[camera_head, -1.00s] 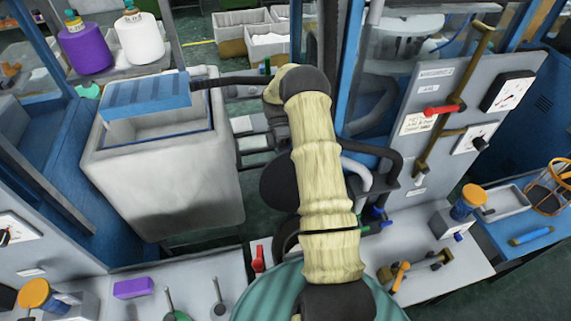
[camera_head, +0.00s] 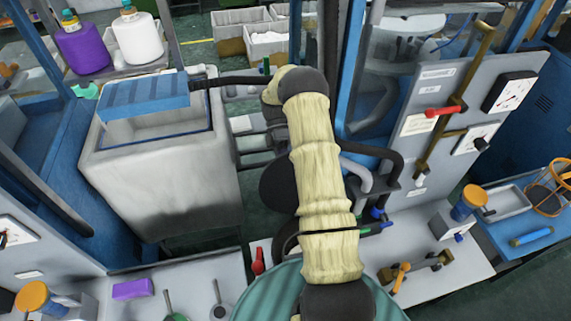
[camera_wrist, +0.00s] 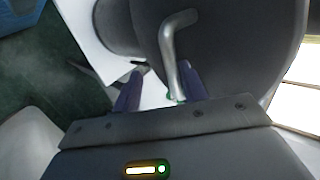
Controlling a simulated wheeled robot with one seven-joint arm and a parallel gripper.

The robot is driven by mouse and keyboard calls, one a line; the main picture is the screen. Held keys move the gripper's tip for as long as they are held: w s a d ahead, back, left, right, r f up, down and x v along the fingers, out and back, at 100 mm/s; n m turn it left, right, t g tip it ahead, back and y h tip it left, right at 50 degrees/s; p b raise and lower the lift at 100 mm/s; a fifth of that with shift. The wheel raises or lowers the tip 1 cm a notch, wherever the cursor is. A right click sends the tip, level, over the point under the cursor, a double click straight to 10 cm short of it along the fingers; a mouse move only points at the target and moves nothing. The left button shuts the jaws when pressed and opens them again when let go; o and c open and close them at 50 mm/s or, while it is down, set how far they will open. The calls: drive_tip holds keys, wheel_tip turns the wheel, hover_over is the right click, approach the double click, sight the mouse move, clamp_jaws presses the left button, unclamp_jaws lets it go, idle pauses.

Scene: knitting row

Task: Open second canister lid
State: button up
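I cannot pick out with certainty which object is the second canister or its lid. My gripper (camera_wrist: 160,97) shows in the wrist view with two purple fingers apart. A bent metal handle (camera_wrist: 174,55) comes down beside the right finger, in front of a large dark grey rounded surface (camera_wrist: 225,50). I cannot tell whether the fingers touch it. In the head view my arm hides the gripper. A large grey bin (camera_head: 160,185) with a blue-edged opening stands at the left. A blue slab (camera_head: 145,95) lies across its back rim.
A purple cone (camera_head: 82,50) and a white cone (camera_head: 138,40) stand at the back left. An orange-capped jar (camera_head: 468,203) sits at the right. Two upright handles rise from the front shelf (camera_head: 195,270). A panel with a red lever (camera_head: 443,111) stands at the right.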

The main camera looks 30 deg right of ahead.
drive_tip(key=shift+w, duration=0.15)
idle(0.3)
drive_tip(key=b+v, duration=0.2)
drive_tip(key=v, duration=0.5)
drive_tip(key=shift+r+b, duration=0.15)
drive_tip(key=shift+b, duration=0.25)
drive_tip(key=shift+w, duration=0.1)
